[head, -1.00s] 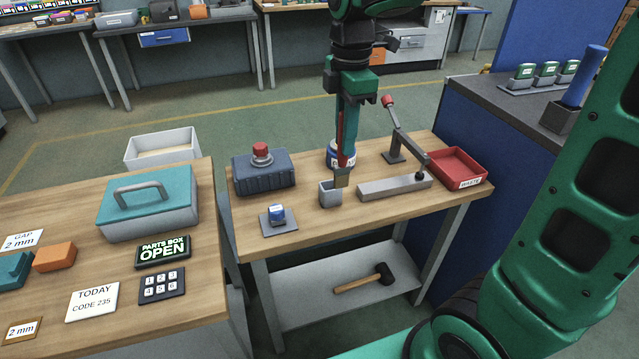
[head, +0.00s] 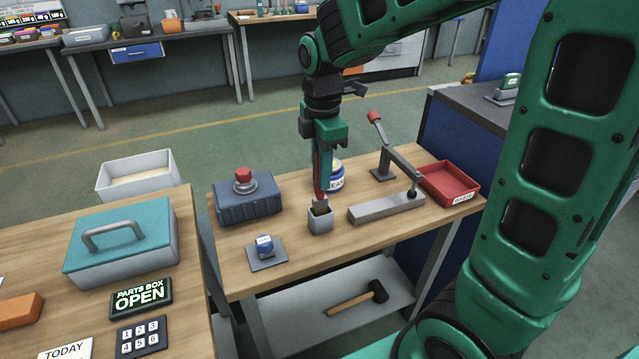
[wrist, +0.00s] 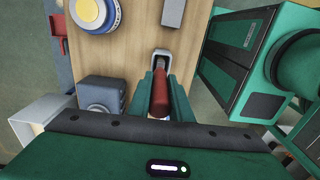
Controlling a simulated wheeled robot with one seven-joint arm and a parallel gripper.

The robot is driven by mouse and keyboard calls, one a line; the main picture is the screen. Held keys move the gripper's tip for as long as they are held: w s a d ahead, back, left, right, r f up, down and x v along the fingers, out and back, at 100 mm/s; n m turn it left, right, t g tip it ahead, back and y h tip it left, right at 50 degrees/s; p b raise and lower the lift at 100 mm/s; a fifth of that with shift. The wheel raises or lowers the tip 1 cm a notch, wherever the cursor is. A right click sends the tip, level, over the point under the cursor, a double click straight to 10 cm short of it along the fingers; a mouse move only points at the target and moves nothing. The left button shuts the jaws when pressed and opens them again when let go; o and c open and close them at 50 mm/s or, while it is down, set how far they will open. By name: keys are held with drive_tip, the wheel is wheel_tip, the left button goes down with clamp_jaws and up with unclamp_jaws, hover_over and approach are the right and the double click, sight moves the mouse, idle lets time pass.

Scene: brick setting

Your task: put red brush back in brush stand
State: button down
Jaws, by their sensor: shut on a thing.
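The red brush (head: 319,185) hangs upright, bristles down, with its red handle in my gripper (head: 325,165). In the wrist view the red handle (wrist: 160,95) lies between the two green fingers (wrist: 163,88), which are shut on it. The brush stand (head: 320,224) is a small light grey open cup on the wooden bench. The bristle end is at the cup's mouth; I cannot tell how deep it sits or whether it touches the walls. In the wrist view part of the stand (wrist: 161,54) shows just beyond the brush.
A white and blue jar (head: 335,180) stands close behind the brush. A lever press (head: 386,207) and a red waste tray (head: 449,184) are to the right. A dark blue box with a red knob (head: 247,203) is left. A blue stamp on a pad (head: 267,253) is front left.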

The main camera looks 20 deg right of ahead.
drive_tip(key=shift+f, duration=1.5)
drive_tip(key=c, duration=1.6)
unclamp_jaws()
wheel_tip(320, 180, up, 12)
drive_tip(key=shift+r, duration=0.1)
drive_tip(key=s+d+f+m, duration=0.3)
drive_tip(key=s+d+m, duration=0.2)
drive_tip(key=s+m, duration=0.2)
drive_tip(key=s+d+f+m, duration=0.3)
drive_tip(key=s+d+m, duration=0.3)
drive_tip(key=s+m, duration=0.2)
drive_tip(key=s+d+f+m, duration=0.3)
drive_tip(key=s+d+m, duration=0.3)
drive_tip(key=s+m, duration=0.2)
drive_tip(key=shift+s+f+m, duration=0.1)
drive_tip(key=shift+s+m, duration=0.1)
drive_tip(key=shift+m, duration=0.5)
